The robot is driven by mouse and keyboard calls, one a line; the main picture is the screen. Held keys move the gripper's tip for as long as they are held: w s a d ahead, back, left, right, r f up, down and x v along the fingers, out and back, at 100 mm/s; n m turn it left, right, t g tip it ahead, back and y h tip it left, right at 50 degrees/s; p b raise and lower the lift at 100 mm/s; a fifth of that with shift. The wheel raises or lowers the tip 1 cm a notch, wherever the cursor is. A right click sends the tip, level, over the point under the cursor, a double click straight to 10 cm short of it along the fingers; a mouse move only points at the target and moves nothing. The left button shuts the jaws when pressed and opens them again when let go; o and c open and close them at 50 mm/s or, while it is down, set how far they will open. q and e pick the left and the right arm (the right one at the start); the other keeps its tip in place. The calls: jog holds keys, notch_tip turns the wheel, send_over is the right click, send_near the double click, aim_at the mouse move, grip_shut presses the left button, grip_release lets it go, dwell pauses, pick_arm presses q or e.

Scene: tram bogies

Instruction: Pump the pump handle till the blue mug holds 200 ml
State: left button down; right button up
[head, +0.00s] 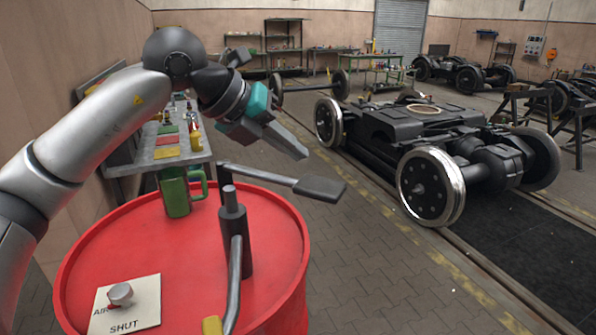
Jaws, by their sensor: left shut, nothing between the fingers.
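A dark pump (235,225) stands on top of a red drum (110,240). Its pump handle (320,188) sticks out to the right, roughly level, ending in a flat dark grip. The pump's spout (234,280) runs down toward the front to a yellow end (212,326) at the bottom edge. No blue mug shows; a green mug (175,195) stands upright at the drum's back left, its contents not visible. My left gripper (300,153) is shut and empty, above and apart from the handle's grip. My right gripper is not in view.
A knob (120,293) sits on a card marked AIR and SHUT (140,310) at the drum's front left. A workbench (165,160) with small items stands behind the drum. A bogie (430,140) stands on rails to the right, with clear floor between.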

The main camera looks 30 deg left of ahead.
pick_arm(q)
notch_tip(320, 180, up, 3)
jog(key=shift+r+p, duration=0.15)
jog(key=shift+p, duration=0.9)
